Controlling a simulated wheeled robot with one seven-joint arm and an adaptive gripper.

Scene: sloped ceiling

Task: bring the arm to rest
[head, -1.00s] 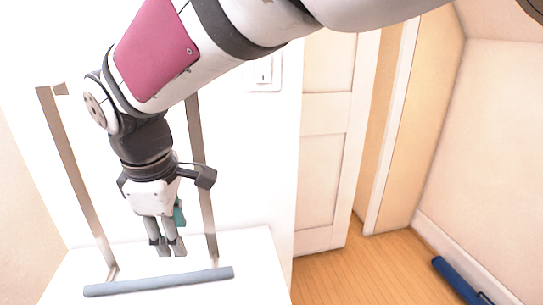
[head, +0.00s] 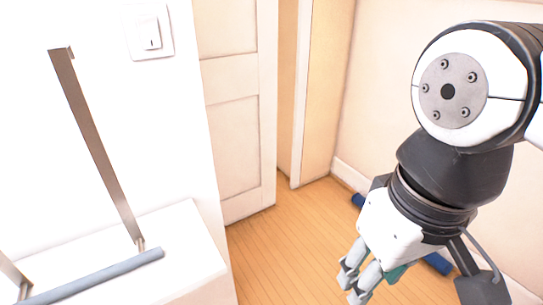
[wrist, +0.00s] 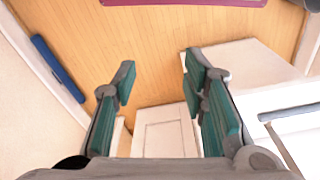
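My gripper (head: 352,284) hangs at the right side of the head view, pointing down and a little left, over the wooden floor. In the wrist view my gripper (wrist: 160,72) shows two teal-padded fingers spread wide apart with nothing between them. The arm is bent above it, and its upper part runs out of the head view at the right. Nothing touches the fingers.
A white ledge (head: 185,245) with a grey bar (head: 100,275) and metal uprights stands at the left. A panelled door (head: 235,130) is behind. A blue roll-like object (wrist: 57,68) lies by the right wall's baseboard. The wooden floor (head: 270,250) between is clear.

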